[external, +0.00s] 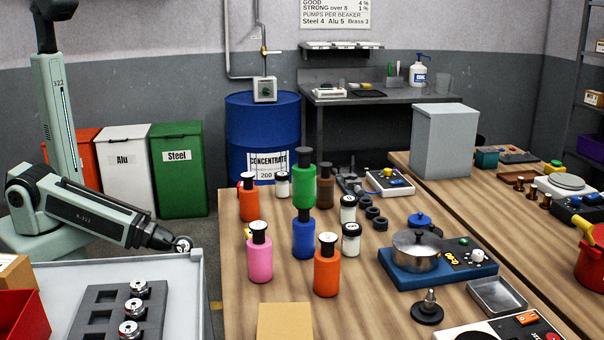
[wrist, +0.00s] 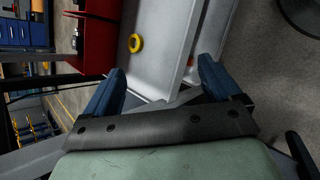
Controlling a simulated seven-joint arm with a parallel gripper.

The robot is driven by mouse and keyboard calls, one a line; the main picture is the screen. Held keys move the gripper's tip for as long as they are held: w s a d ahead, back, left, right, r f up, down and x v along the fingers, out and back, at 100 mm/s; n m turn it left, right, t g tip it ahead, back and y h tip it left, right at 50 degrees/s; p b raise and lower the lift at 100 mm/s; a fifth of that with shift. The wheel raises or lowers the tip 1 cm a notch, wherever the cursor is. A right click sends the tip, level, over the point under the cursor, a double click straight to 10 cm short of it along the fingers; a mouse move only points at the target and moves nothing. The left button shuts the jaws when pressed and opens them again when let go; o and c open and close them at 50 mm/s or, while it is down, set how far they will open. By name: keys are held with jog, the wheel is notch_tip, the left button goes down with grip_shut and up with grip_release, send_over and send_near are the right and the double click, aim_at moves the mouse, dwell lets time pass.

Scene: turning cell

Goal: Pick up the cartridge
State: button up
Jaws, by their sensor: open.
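I cannot tell for certain which thing is the cartridge. Small round metal parts (external: 131,308) sit in a dark grey slotted holder (external: 98,295) on the light grey surface at lower left in the external view. Coloured cylinders with black tops stand on the wooden table, among them a pink one (external: 259,261), a blue one (external: 304,236), a green one (external: 304,185) and an orange one (external: 327,273). In the wrist view my gripper (wrist: 163,72) has its two blue fingers spread wide, with nothing between them. Its fingers cannot be made out in the external view.
A yellow ring (wrist: 136,43) lies on a pale surface beyond my fingers, beside a red container (wrist: 98,35). A red bin (external: 22,318) stands at lower left. A blue hotplate-like device with a metal pot (external: 416,252) occupies the table's right side.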

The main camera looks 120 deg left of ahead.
jog(key=a+r+n+t, duration=0.35)
jog(key=a+r, duration=0.55)
jog(key=r, duration=0.3)
jog(key=a+r+n+t, duration=0.3)
jog(key=a+r+t, duration=0.2)
jog(key=a+r, duration=0.5)
jog(key=n+t+y, duration=0.4)
jog(key=n+t, duration=0.2)
jog(key=n, duration=0.9)
send_near(255, 198)
jog(key=x, duration=0.3)
jog(key=shift+w+m, duration=0.25)
jog(key=shift+w, duration=0.2)
jog(key=shift+x, duration=2.65)
jog(key=shift+d, duration=0.15)
jog(key=shift+c, duration=0.3)
jog(key=c, duration=1.3)
